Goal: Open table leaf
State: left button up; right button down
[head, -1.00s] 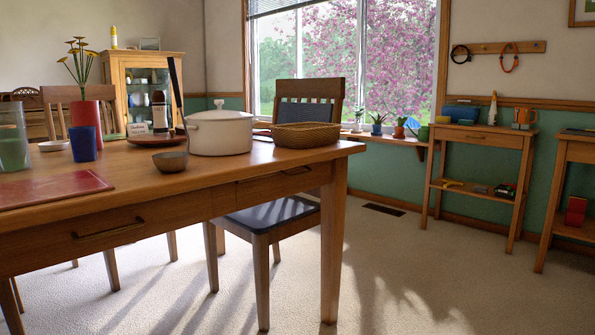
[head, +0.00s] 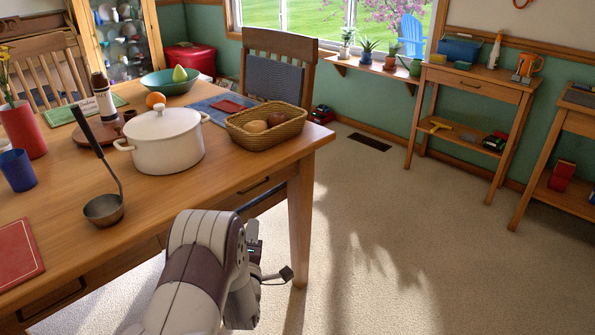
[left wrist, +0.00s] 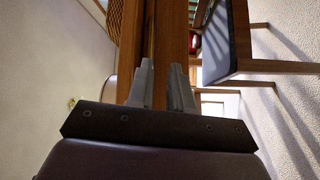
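The wooden table (head: 70,225) fills the left of the head view. Its right end reaches a corner above a leg, with a dark drawer handle on the front. In the head view my left arm stands in front of the table, and its fingertips are hidden. In the left wrist view my left gripper (left wrist: 162,68) has two grey fingers spread apart with a narrow gap. Two wooden strips of the table edge (left wrist: 171,25), split by a dark line, lie just beyond the fingers. I cannot tell if they touch. My right gripper is not in view.
On the table are a white pot (head: 165,143), a ladle (head: 104,208), a wicker basket with fruit (head: 265,130), a blue cup (head: 17,170) and a red vase (head: 24,130). A chair (head: 275,70) stands behind the table. The carpet (head: 390,250) to the right is clear.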

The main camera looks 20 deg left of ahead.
pick_arm(q)
jog(key=w+a+r+b, duration=0.1)
jog(key=w+a, duration=0.1)
jog(key=w, duration=0.3)
jog(key=w+a+r+n+b, duration=0.1)
jog(key=w+a+b, duration=0.1)
jog(key=w, duration=0.4)
jog(key=shift+a+r, duration=0.35)
jog(key=shift+a, duration=0.15)
grip_shut()
jog(key=shift+f, duration=0.1)
dwell(0.6)
